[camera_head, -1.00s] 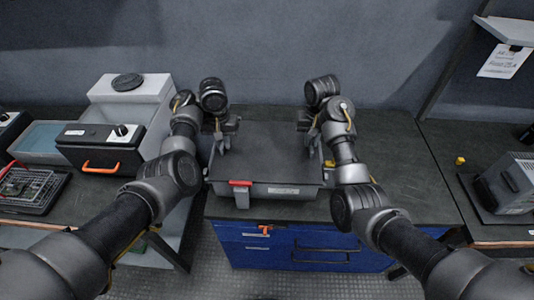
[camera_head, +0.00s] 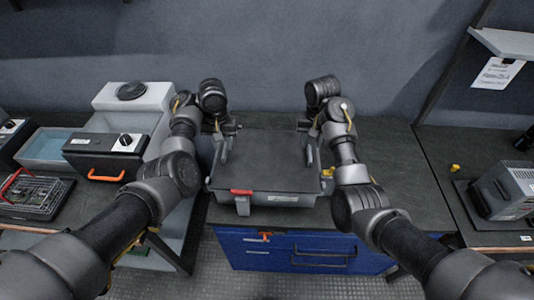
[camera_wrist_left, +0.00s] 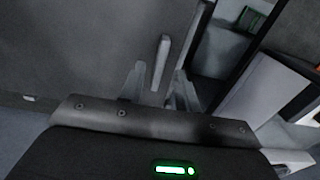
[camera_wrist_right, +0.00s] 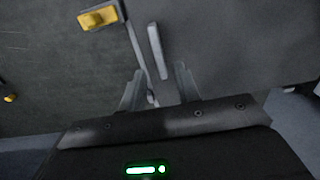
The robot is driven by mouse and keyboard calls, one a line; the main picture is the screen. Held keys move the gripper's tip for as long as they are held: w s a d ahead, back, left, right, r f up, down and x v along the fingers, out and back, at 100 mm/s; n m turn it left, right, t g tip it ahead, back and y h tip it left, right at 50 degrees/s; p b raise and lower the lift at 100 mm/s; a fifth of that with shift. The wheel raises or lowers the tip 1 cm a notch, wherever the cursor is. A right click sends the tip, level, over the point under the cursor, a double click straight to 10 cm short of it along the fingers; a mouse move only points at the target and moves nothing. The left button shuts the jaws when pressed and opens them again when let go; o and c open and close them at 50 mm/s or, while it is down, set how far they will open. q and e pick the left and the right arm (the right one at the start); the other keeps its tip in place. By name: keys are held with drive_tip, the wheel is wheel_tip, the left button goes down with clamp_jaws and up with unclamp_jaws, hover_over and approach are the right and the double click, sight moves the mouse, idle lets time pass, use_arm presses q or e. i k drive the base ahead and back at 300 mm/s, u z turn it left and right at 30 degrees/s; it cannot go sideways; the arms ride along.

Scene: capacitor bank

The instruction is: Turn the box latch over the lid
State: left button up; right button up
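The grey box stands on the bench with its dark lid (camera_head: 268,160) lying flat on top. A red latch (camera_head: 241,192) sits at the left of the box's front edge, with a grey tab (camera_head: 242,208) below it. My left gripper (camera_head: 224,148) is at the lid's left edge. In the left wrist view its fingers are apart, with a pale bar (camera_wrist_left: 161,60) between them and gaps beside it. My right gripper (camera_head: 310,148) is at the lid's right edge. Its fingers are apart around a similar bar (camera_wrist_right: 157,50). Neither gripper is near the latch.
Left of the box stand a dark case (camera_head: 105,150) with an orange handle and a pale container (camera_head: 135,97). A grey unit (camera_head: 508,187) stands at right. A yellow part (camera_wrist_right: 100,17) shows beside the box in the right wrist view. The bench right of my right arm is mostly clear.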

sight(249, 192)
drive_tip(key=k, duration=1)
drive_tip(key=i, duration=1)
drive_tip(key=k, duration=0.5)
